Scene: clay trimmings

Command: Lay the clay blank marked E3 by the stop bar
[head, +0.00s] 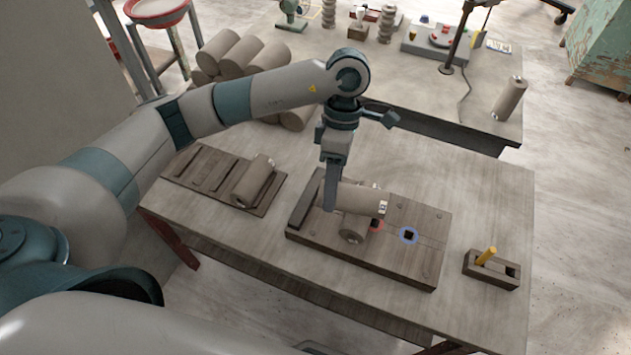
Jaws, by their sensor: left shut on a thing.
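My left gripper (332,198) is shut on a grey clay cylinder (358,199), held level above the wooden board (400,272). A small white tag shows at its right end; its marking is too small to read surely. Another clay cylinder (352,232) lies on the board below it, partly hidden by the held one. A dark raised bar (303,205), which looks like the stop bar, runs along the board's left edge. My right gripper is not in view.
A slatted rack (202,173) with one clay cylinder (253,181) stands left of the board. A small wooden block (491,270) with a yellow peg (486,256) is at right. Stacked clay cylinders (235,55) lie behind my arm. A second table (420,95) stands behind.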

